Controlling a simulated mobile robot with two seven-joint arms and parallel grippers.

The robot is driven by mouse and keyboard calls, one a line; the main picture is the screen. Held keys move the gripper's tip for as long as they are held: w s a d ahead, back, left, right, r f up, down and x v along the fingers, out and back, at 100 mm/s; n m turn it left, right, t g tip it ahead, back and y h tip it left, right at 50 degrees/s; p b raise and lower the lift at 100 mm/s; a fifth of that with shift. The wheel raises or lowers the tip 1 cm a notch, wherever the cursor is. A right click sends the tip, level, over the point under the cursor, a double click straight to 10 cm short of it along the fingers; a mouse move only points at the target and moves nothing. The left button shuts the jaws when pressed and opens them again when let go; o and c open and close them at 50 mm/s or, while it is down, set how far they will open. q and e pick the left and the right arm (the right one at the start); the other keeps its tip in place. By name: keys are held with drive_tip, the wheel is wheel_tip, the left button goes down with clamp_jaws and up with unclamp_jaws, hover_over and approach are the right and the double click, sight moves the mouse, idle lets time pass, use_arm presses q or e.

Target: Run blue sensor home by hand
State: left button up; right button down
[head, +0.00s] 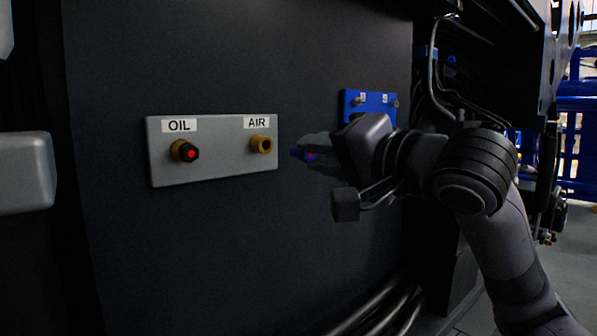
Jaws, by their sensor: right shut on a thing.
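My right gripper (318,150) reaches in from the right and is shut on a small blue sensor (309,156) with a red spot. The gripper's fingers hide part of the sensor. It is held just to the right of the grey plate (215,174), apart from the brass AIR fitting (262,144). The AIR fitting shows an open round end. The OIL fitting (183,150) on the left of the plate carries a black piece with a red end. My left gripper is not in view.
A blue plate (353,97) with small labels is on the dark panel (230,65), partly hidden behind my right gripper. Pipes (375,312) run along the lower right. Dark hoses (436,75) hang at the upper right. The panel below the grey plate is clear.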

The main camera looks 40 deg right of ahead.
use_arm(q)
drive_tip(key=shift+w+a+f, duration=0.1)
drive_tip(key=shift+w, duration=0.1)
use_arm(e)
drive_tip(key=shift+s+r, duration=0.15)
drive_tip(key=shift+r, duration=0.05)
drive_tip(key=shift+w+a+p, duration=0.2)
drive_tip(key=shift+w+p, duration=0.3)
drive_tip(key=shift+w, duration=1.85)
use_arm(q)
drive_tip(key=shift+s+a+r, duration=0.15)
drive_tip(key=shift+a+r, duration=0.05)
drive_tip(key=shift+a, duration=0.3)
use_arm(e)
drive_tip(key=shift+w, duration=0.6)
use_arm(q)
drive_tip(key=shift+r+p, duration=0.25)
drive_tip(key=shift+p, duration=0.15)
use_arm(e)
drive_tip(key=shift+w+a, duration=0.15)
drive_tip(key=shift+w, duration=1.3)
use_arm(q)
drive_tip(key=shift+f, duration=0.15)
use_arm(e)
drive_tip(key=shift+s+f, duration=0.1)
